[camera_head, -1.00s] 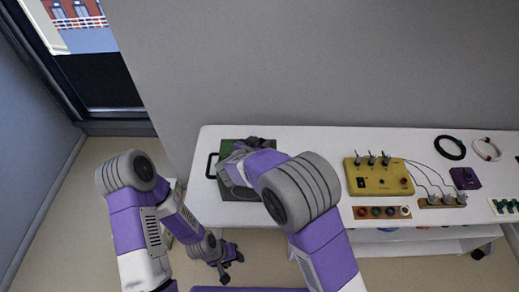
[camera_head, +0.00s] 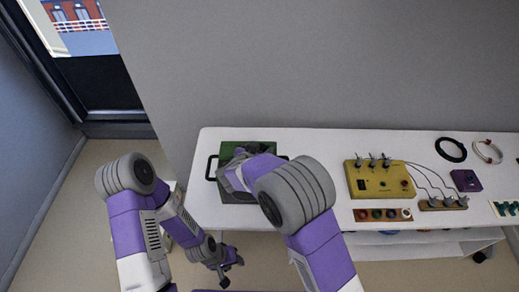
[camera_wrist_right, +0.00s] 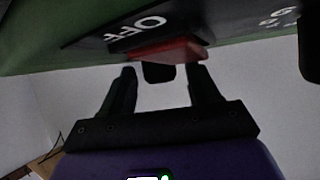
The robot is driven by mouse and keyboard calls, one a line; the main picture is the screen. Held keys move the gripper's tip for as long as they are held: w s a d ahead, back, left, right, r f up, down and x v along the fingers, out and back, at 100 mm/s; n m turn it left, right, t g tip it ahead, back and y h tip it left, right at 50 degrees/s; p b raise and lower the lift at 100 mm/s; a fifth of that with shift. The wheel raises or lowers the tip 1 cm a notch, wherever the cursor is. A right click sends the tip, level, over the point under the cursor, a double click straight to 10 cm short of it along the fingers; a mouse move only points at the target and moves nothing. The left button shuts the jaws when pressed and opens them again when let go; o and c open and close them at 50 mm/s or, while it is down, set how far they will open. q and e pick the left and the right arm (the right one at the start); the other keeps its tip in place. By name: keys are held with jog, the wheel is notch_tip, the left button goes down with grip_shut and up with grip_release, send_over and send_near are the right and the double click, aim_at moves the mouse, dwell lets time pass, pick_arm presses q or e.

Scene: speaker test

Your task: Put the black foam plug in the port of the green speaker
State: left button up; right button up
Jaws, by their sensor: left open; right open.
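The green box (camera_head: 232,148), which I take for the speaker, stands at the left end of the white table. My right gripper is over it in the head view, its fingertips hidden by my arm. In the right wrist view the open right gripper (camera_wrist_right: 160,70) is close to the box's green face (camera_wrist_right: 45,38). A black panel (camera_wrist_right: 100,38) there reads OFF, with a red part (camera_wrist_right: 165,50) beside it. A dark blunt piece (camera_wrist_right: 158,73) shows between the fingers; I cannot tell whether it is the foam plug. My left gripper (camera_head: 229,268) is open, low in front of the table.
To the right on the white table (camera_head: 310,143) are a yellow switch box (camera_head: 378,183), a strip of coloured jacks (camera_head: 383,215), a purple box (camera_head: 466,181) and coiled cables (camera_head: 450,149). The grey wall stands behind.

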jog(key=shift+r, duration=0.25)
jog(key=p+v, duration=0.2)
jog(key=v, duration=1)
